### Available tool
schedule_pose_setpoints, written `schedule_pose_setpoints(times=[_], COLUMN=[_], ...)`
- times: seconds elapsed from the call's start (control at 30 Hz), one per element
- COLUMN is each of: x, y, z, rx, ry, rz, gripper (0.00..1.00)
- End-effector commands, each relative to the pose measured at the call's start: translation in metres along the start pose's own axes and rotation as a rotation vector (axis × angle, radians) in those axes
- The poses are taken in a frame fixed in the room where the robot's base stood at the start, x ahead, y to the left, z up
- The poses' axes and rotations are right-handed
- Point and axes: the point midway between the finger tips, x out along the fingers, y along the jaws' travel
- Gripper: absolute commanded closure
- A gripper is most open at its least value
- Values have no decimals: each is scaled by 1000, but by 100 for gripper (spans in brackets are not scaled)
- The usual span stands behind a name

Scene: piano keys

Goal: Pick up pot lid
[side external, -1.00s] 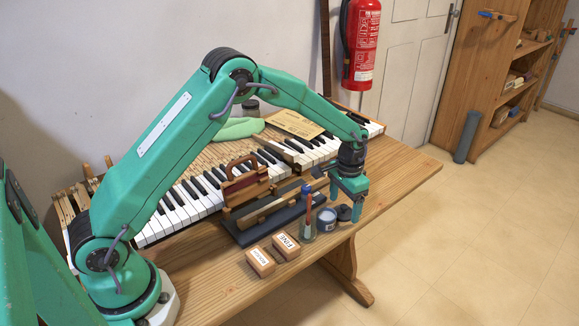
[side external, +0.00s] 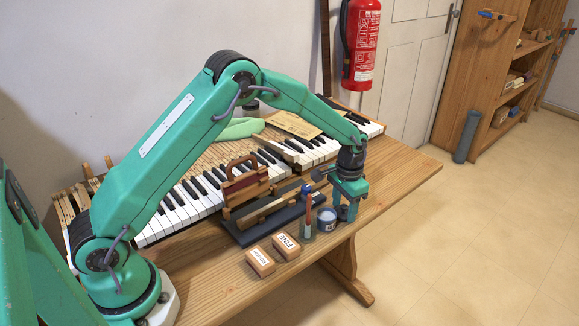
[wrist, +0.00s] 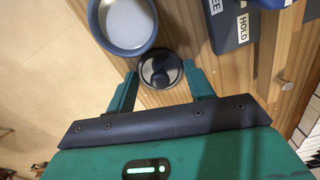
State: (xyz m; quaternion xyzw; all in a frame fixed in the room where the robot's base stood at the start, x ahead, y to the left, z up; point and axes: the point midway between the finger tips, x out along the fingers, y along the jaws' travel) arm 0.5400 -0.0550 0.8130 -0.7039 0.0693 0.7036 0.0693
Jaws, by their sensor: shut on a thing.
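The pot lid (wrist: 160,70) is a small dark round disc with a knob and a pale ring, seen between my fingers in the wrist view. In the side view the lid (side external: 344,212) is mostly hidden behind my fingers. My gripper (wrist: 161,82) points down at the table's right part, its two teal fingers shut on the lid from both sides. My gripper also shows in the side view (side external: 347,213). The pot (wrist: 125,22), a dark blue round tub with a pale inside, stands right beside the lid; in the side view it (side external: 327,219) is left of my gripper.
A glass jar with a brush (side external: 308,229) stands left of the pot. A dark tray (side external: 250,235) with tools and two wooden blocks (side external: 286,245) lie further left. Piano keys (side external: 185,202) run behind. The table's right end (side external: 405,175) is bare.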

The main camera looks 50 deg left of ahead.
Motion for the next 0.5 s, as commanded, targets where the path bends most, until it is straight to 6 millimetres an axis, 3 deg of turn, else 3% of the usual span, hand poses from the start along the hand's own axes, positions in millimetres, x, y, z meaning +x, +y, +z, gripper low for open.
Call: schedule_pose_setpoints(times=[0.27, 0.5], x=[-2, -20], y=[0, 0], z=[0, -1], rx=[0, 0], ry=[1, 2], rz=[0, 0], gripper=[68, 68])
